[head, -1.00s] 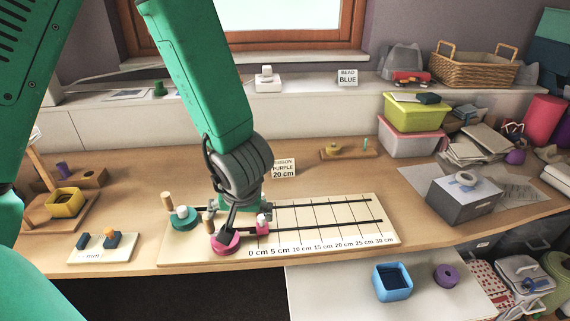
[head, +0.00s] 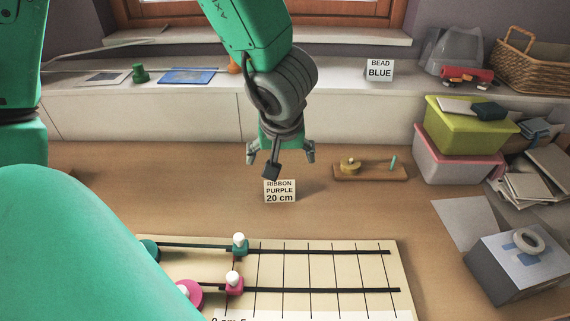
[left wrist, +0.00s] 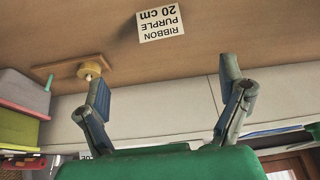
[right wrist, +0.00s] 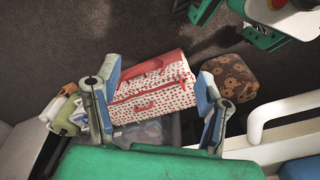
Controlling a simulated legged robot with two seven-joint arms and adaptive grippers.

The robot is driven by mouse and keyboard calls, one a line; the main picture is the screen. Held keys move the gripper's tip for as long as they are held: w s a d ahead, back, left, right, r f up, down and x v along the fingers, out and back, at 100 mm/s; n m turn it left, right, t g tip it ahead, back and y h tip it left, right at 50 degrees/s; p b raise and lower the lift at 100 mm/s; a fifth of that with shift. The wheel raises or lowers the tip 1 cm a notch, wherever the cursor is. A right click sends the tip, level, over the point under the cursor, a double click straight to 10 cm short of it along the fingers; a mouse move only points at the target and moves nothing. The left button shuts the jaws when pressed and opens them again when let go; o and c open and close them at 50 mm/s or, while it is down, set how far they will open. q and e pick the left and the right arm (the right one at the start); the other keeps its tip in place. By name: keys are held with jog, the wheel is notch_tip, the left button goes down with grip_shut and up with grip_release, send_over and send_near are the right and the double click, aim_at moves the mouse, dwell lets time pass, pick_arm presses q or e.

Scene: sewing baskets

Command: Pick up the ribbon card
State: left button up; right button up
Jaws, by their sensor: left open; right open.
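The ribbon card (head: 281,194) is a small white card reading "RIBBON PURPLE 20 cm". It stands upright on the wooden table behind the ruled ribbon board (head: 330,268). My left gripper (head: 281,156) is open and empty, close above and behind the card in the head view, and part of it overlaps the card's top edge. In the left wrist view the card (left wrist: 160,24) lies beyond the open fingertips (left wrist: 160,68), apart from both. My right gripper (right wrist: 158,70) is open and empty, over the floor area; it is not in the head view.
A small wooden stand (head: 370,172) with a yellow spool sits right of the card. A "BEAD BLUE" card (head: 379,70) stands on the back ledge. Green and pink boxes (head: 470,128) and a grey box (head: 515,268) are at right. Table around the card is clear.

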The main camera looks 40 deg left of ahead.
pick_arm(q)
jog(key=b, duration=0.3)
send_near(278, 181)
notch_tip(278, 181, down, 2)
jog(key=f, duration=0.1)
jog(key=w+a+f+b, duration=0.1)
jog(key=w+a+f, duration=0.1)
jog(key=shift+f+b, duration=0.2)
jog(key=shift+b, duration=0.2)
jog(key=shift+a+f, duration=0.15)
jog(key=shift+f, duration=0.05)
jog(key=shift+f+b, duration=0.3)
jog(key=shift+b, duration=0.1)
jog(key=f+b, duration=0.1)
jog(key=w+f+b, duration=0.1)
jog(key=f+b, duration=0.1)
jog(key=shift+w+d+f, duration=0.15)
jog(key=shift+d, duration=0.15)
jog(key=shift+a, duration=0.3)
jog(key=shift+a+f, duration=0.1)
jog(key=shift+a, duration=0.35)
jog(key=c, duration=0.9)
jog(key=shift+d, duration=0.15)
pick_arm(e)
notch_tip(278, 181, down, 9)
